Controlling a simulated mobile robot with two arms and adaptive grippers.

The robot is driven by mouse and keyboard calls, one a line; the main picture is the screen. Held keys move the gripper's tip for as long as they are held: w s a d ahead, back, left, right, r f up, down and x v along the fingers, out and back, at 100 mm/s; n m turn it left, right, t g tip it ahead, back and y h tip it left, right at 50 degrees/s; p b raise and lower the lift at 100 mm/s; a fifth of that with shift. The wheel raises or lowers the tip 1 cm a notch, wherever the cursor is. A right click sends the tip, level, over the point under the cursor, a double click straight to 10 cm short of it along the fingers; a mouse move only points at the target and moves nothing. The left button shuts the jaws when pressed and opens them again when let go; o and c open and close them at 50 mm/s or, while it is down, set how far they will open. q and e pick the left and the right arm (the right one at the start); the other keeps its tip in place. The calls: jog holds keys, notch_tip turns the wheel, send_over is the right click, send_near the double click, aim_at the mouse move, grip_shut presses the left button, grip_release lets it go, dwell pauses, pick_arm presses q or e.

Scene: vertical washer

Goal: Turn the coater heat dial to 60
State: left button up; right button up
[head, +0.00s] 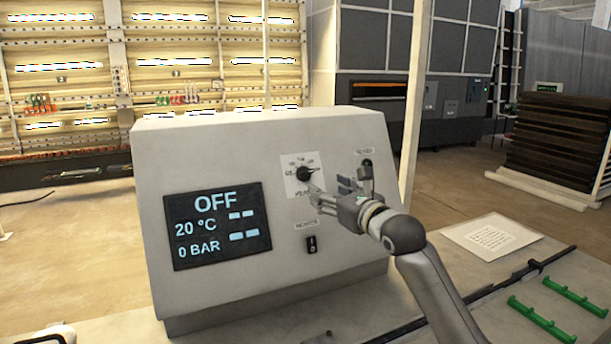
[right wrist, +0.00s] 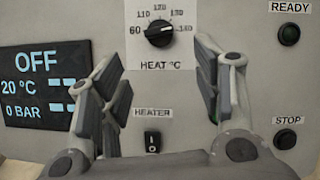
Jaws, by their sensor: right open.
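The heat dial is a round black knob (head: 303,174) on a white scale plate on the sloped front of a grey control box (head: 240,140). In the right wrist view the dial (right wrist: 160,33) has 60 at its left and higher numbers around to the right; I cannot read its pointer surely. My right gripper (head: 338,187) is open and empty, in front of the panel just right of and below the dial. In the right wrist view its fingers (right wrist: 160,78) stand apart below the dial, not around it. My left gripper is not clearly seen.
The display (head: 217,226) reads OFF, 20 °C, 0 BAR. The heater rocker switch (right wrist: 152,141) is below the dial. The READY button (right wrist: 289,35) and STOP button (right wrist: 285,139) are at the right. A paper sheet (head: 490,236) and green holders (head: 541,320) lie on the table.

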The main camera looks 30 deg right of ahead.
aim_at(307, 175)
jog(key=w+p, duration=0.1)
jog(key=w, duration=0.2)
jog(key=w+p, duration=0.1)
jog(key=w, duration=0.2)
jog(key=w+p, duration=0.2)
jog(key=shift+w+a+r, duration=0.15)
jog(key=shift+w+r, duration=0.15)
jog(key=shift+w, duration=0.25)
jog(key=c, duration=1)
pick_arm(q)
jog(key=r, duration=0.1)
jog(key=s+r, duration=0.1)
jog(key=r, duration=0.1)
jog(key=s+r, duration=0.1)
jog(key=shift+r, duration=0.2)
jog(key=shift+f, duration=0.15)
